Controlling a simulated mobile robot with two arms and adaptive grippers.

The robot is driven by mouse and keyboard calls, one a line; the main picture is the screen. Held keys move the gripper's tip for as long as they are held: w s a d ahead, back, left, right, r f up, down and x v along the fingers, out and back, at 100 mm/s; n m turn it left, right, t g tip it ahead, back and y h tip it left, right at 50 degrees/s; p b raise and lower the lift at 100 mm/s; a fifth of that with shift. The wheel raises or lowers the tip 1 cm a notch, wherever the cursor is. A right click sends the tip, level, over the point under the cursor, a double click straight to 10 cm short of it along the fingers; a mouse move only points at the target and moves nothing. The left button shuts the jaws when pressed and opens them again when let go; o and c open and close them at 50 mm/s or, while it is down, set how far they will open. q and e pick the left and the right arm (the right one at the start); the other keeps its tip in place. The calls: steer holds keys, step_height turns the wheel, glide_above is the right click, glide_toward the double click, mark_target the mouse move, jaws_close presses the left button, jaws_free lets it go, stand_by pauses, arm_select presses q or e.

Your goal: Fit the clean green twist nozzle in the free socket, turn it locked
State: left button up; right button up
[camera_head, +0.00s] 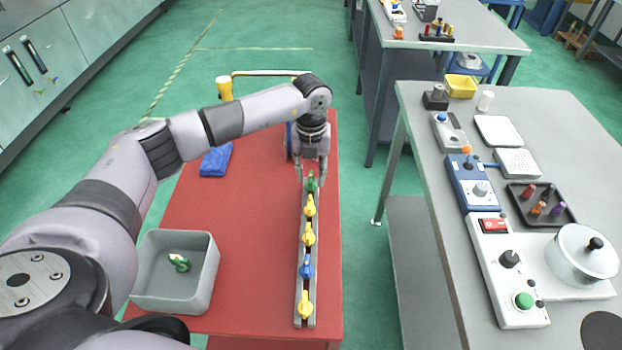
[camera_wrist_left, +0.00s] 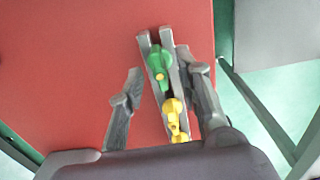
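A grey rail (camera_head: 302,272) runs along the right side of the red table and carries a row of nozzles. A green nozzle (camera_head: 311,183) is at its far end; it also shows in the left wrist view (camera_wrist_left: 158,64), between the rail's walls. I cannot tell whether it is locked. Yellow nozzles (camera_head: 308,206) and a blue nozzle (camera_head: 306,266) stand nearer in the row. Another green nozzle (camera_head: 179,262), with a pale part, lies in the grey bin (camera_head: 150,298). My left gripper (camera_head: 311,178) is above the far end, its fingers apart on either side of the rail. My right gripper is out of view.
A blue cloth (camera_head: 215,160) lies on the red table (camera_head: 245,225), whose middle is clear. A yellow cup-like thing (camera_head: 224,89) is at its far edge. A grey bench (camera_head: 425,100) with devices and a pot (camera_head: 582,257) stands to the right, across a gap.

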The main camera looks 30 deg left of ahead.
arm_select(q)
steer(key=shift+w+f, duration=0.1)
steer(key=shift+f, duration=0.85)
steer(key=shift+c, duration=0.2)
jaws_close()
